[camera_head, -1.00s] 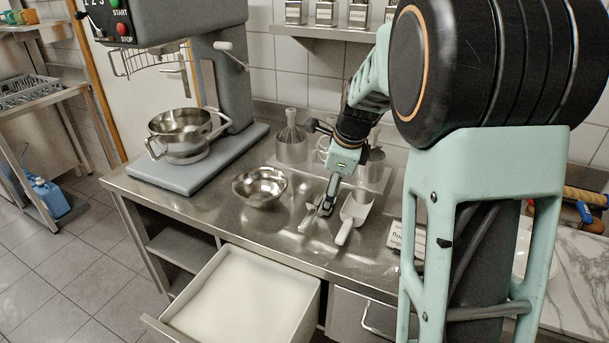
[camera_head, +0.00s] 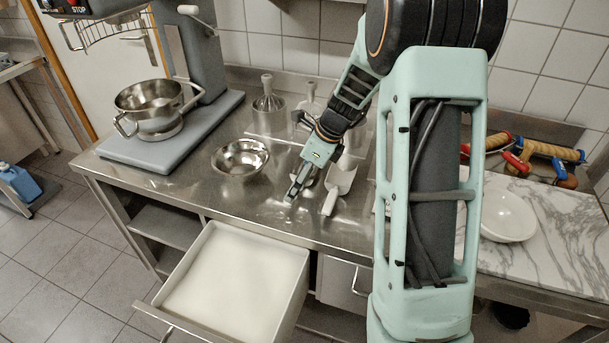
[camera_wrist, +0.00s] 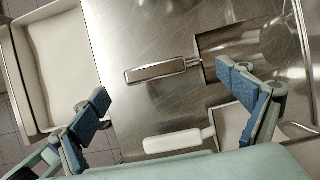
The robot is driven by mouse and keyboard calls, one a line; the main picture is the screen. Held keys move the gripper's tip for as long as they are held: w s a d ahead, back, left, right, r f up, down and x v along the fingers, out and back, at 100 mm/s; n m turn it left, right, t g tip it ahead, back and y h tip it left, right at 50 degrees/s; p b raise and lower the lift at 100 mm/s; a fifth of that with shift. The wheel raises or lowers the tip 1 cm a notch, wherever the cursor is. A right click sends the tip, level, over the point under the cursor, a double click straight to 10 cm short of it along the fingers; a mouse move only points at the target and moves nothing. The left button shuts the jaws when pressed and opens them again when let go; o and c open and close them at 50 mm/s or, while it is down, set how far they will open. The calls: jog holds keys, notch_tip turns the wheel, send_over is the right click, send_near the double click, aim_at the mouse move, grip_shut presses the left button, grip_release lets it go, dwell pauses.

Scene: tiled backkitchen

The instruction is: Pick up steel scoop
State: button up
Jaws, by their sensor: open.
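The steel scoop (camera_wrist: 160,71) lies on the steel worktop, its handle pointing toward the open drawer in the wrist view. Its handle lies in the space between the two fingers of my gripper (camera_wrist: 164,86). The right finger partly covers the scoop's body. My gripper is spread open with nothing held, low over the worktop. In the head view my gripper (camera_head: 292,195) hides most of the steel scoop. I cannot tell there whether the fingers touch the worktop.
A white-handled scoop (camera_head: 341,183) lies close beside on the right; its handle (camera_wrist: 175,142) also shows in the wrist view. A steel bowl (camera_head: 239,172) stands to the left. A drawer (camera_head: 303,275) with white contents is pulled out in front. Several utensils stand behind.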

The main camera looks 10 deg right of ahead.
jog(key=x, duration=0.4)
jog(key=shift+a+f, duration=0.15)
jog(key=shift+c, duration=0.3)
jog(key=c, duration=1.2)
jog(key=shift+w+r, duration=0.1)
jog(key=shift+r, duration=0.55)
notch_tip(320, 180, up, 2)
jog(key=shift+r, duration=0.2)
jog(key=s+a+r, duration=0.1)
jog(key=s+r, duration=0.2)
jog(key=s, duration=0.1)
jog(key=s+a+r, duration=0.1)
jog(key=s+r, duration=0.2)
jog(key=s, duration=0.2)
jog(key=s+a+r+b, duration=0.1)
jog(key=s+a+r, duration=0.1)
jog(key=s+r, duration=0.1)
jog(key=shift+s+r, duration=0.2)
jog(key=shift+s, duration=0.55)
